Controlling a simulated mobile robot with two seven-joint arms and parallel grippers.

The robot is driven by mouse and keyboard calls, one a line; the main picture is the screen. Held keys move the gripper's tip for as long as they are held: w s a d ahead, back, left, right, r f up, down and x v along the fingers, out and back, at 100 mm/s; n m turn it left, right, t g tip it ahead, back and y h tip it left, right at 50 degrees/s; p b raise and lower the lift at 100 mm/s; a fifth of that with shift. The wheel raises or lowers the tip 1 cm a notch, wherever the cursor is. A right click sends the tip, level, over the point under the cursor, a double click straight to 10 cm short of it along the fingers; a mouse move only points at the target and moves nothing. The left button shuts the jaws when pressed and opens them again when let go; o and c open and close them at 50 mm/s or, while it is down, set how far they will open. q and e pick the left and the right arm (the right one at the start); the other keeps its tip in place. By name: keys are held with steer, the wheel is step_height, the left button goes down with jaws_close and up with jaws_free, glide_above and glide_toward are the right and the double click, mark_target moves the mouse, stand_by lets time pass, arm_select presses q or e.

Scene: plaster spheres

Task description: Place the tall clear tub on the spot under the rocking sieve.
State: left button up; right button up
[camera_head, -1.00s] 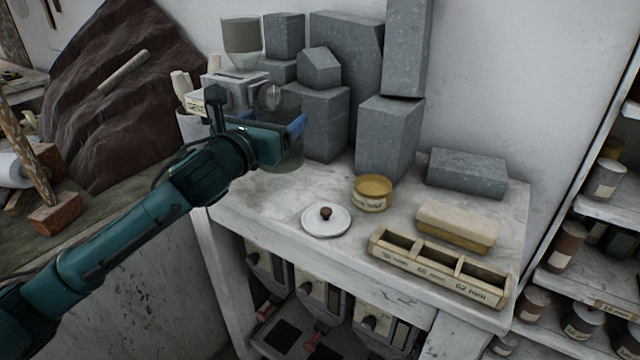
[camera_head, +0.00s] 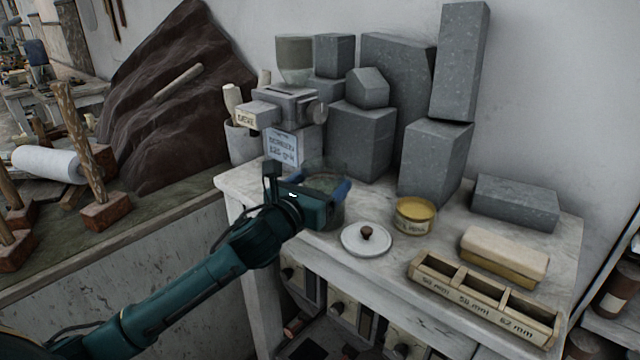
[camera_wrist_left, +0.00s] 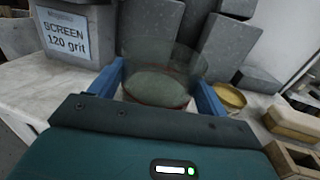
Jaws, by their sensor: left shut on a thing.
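My left gripper (camera_head: 318,186) has its blue fingers shut on the tall clear tub (camera_head: 328,170). The tub also shows in the left wrist view (camera_wrist_left: 158,72), upright between the fingers, with a grey-green round area seen through it; I cannot tell whether that is contents. The rocking sieve (camera_head: 290,104) is a grey machine with a hopper on top, at the back left of the white table. The tub is in front and to the right of it. Its label, "SCREEN 120 grit", shows in the left wrist view (camera_wrist_left: 66,36). The spot under the sieve is not clearly visible.
Grey stone blocks (camera_head: 362,140) stand behind and right of the tub. A white lid (camera_head: 366,240), a yellow tin (camera_head: 415,215) and a wooden size rack (camera_head: 480,300) lie to the right. A pot of tools (camera_head: 242,142) stands left of the sieve.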

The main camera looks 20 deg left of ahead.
arm_select(q)
steer(key=o, duration=0.8)
steer(key=shift+f, duration=0.15)
steer(key=shift+c, duration=0.2)
steer(key=o, duration=0.4)
steer(key=shift+o, duration=0.2)
